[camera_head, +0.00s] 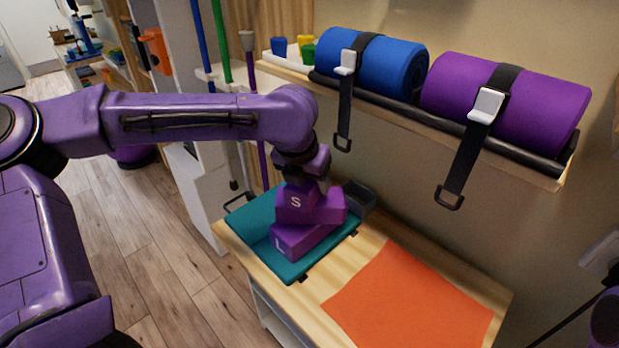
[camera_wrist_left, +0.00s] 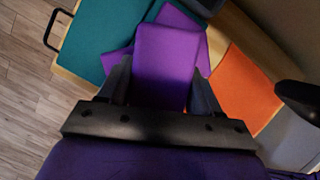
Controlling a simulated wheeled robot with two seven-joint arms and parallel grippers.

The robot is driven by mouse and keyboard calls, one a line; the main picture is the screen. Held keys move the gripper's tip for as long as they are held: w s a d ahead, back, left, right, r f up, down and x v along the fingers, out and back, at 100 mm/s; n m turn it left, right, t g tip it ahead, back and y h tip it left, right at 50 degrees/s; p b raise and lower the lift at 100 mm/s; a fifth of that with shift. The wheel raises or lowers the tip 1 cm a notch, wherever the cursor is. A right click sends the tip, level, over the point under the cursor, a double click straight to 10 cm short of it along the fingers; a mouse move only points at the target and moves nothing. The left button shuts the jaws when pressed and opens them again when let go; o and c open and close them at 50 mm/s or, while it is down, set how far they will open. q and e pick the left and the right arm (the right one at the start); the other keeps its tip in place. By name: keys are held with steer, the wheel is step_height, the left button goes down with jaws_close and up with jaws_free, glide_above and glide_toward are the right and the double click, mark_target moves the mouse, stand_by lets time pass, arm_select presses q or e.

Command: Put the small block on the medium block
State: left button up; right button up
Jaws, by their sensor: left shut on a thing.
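The purple small block (camera_head: 295,204), marked S, is held in my left gripper (camera_head: 308,184), which comes down on it from above. In the left wrist view the small block (camera_wrist_left: 168,60) fills the space between the two fingers (camera_wrist_left: 160,85). A purple medium block (camera_head: 331,206) shows just behind and to the right of the small block, its label hidden. The large block (camera_head: 298,240), marked L, lies below them on a teal mat (camera_head: 253,218). The small block overlaps the medium block in view; I cannot tell whether they touch.
The teal mat and an orange cloth (camera_head: 408,300) lie on a wooden table (camera_head: 375,246). A grey tray (camera_head: 359,195) is at the table's back. Above, a wall shelf (camera_head: 400,112) holds a blue roll (camera_head: 385,68) and a purple roll (camera_head: 530,105) with hanging straps.

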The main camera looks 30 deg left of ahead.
arm_select(q)
steer(key=shift+w+f, duration=0.85)
steer(key=shift+s+a, duration=0.1)
steer(key=shift+f, duration=0.1)
steer(key=o, duration=1.1)
steer(key=shift+c, duration=0.2)
steer(key=v, duration=1.2)
